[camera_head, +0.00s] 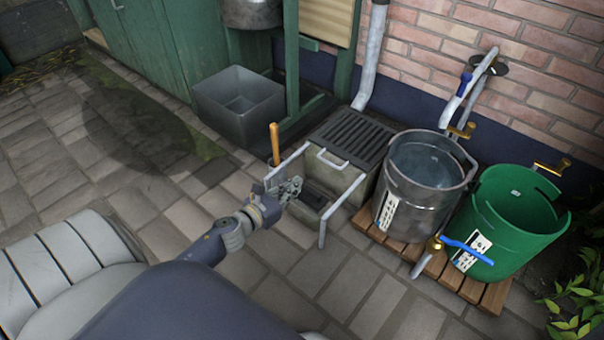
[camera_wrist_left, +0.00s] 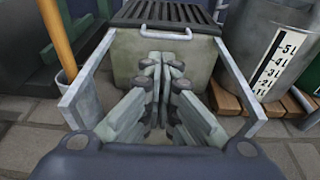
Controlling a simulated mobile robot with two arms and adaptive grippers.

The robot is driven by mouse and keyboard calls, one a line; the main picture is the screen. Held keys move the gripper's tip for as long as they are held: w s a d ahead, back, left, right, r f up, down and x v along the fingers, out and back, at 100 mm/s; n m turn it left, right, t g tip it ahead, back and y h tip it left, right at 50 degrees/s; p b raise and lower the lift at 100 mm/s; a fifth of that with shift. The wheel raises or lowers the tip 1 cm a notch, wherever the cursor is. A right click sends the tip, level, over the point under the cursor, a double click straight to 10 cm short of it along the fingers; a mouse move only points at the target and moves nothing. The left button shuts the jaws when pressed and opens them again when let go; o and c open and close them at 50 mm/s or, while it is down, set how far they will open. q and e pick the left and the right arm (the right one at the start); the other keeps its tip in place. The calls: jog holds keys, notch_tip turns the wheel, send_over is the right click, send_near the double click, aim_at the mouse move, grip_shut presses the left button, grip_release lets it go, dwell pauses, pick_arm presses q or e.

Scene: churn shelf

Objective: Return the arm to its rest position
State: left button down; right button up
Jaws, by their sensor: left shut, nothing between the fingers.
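My left gripper (camera_head: 290,188) reaches in from the left in the head view, in front of a low stone drain box (camera_head: 345,181) with a dark grate on top. It is shut and empty. In the left wrist view its fingers (camera_wrist_left: 162,95) meet in front of the box wall (camera_wrist_left: 208,80). A grey metal frame (camera_head: 324,225) sticks out from the box, and its bars lie on both sides of the fingers in the wrist view. I cannot tell whether the gripper touches the box or frame. My right gripper is not in view.
A metal bucket (camera_head: 419,212) with water and a green bucket (camera_head: 510,235) stand on a wooden pallet (camera_head: 495,296) at right. A wooden handle (camera_head: 274,144) stands upright close to the gripper. A grey bin (camera_head: 250,115) is behind it. Paving at left is clear.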

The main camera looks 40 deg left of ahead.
pick_arm(q)
jog(key=shift+s+r, duration=0.15)
jog(key=shift+s, duration=0.5)
